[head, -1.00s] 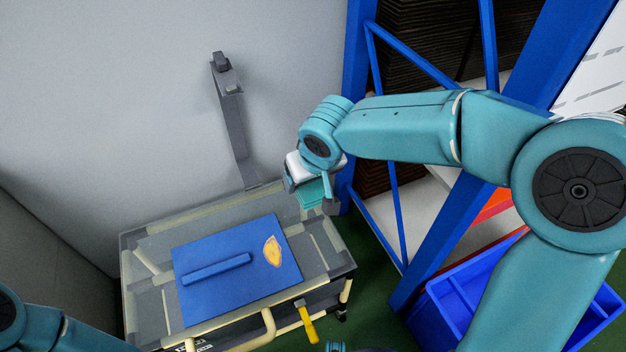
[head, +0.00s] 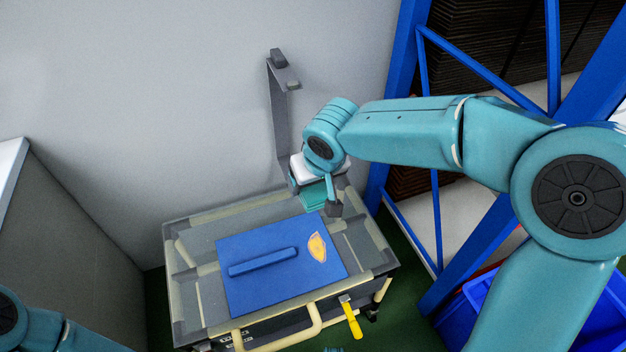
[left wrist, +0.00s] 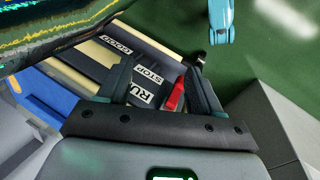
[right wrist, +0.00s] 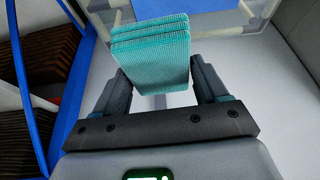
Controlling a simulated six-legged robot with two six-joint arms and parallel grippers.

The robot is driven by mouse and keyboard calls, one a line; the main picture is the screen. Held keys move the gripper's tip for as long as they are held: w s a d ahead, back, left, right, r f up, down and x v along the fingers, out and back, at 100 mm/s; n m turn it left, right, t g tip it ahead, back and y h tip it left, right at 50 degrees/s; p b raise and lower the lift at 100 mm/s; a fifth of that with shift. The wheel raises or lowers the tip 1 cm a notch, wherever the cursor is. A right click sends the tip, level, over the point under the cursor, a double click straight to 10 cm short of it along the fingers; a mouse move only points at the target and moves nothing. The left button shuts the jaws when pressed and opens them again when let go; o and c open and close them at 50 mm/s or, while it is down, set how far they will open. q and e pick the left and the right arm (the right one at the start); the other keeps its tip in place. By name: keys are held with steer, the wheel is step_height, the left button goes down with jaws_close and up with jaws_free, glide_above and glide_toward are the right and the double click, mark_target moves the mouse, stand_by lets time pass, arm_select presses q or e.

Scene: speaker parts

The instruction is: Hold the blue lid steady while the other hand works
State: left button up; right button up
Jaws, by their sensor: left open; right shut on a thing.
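The blue lid (head: 265,285) lies flat on top of the wheeled cart, with a raised blue bar and a yellow-orange patch (head: 317,247) on it. My right gripper (head: 318,190) is shut on a teal ribbed block (right wrist: 152,48), held beyond the lid's far right corner in the head view. My left gripper (left wrist: 160,72) is open and empty in the left wrist view, by labels reading RUN, STOP and GOOD. A blue surface (left wrist: 45,95), probably the lid, shows at that view's left edge.
The grey cart (head: 190,318) has a pale front handle (head: 290,335) and a yellow-handled tool (head: 352,318) at its front. A blue rack (head: 400,95) and a blue bin (head: 490,300) stand at right.

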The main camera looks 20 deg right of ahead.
steer(key=s+b+x, duration=0.1)
steer(key=b+x, duration=0.3)
steer(key=x, duration=0.4)
steer(key=s+f+b+x, duration=0.1)
steer(key=s+b+x, duration=0.1)
steer(key=b+x, duration=0.3)
steer(key=s+f+b+x, duration=0.1)
steer(key=b+x, duration=0.4)
steer(key=x, duration=0.5)
steer(key=shift+s+d+f, duration=0.25)
steer(key=shift+f, duration=0.05)
steer(key=shift+s+d+f, duration=0.1)
steer(key=shift+f, duration=0.1)
steer(key=s+d, duration=0.2)
steer(key=d, duration=0.1)
steer(key=shift+s+d+f, duration=0.3)
steer(key=shift+s+f, duration=0.05)
steer(key=shift+s, duration=0.05)
steer(key=a, duration=0.1)
steer(key=a+b, duration=0.1)
steer(key=a, duration=0.1)
steer(key=shift+w+a+r+b, duration=0.1)
steer(key=shift+a+r+b, duration=0.05)
steer(key=shift+r+b, duration=0.2)
steer(key=shift+a+r, duration=0.15)
steer(key=shift+a, duration=0.25)
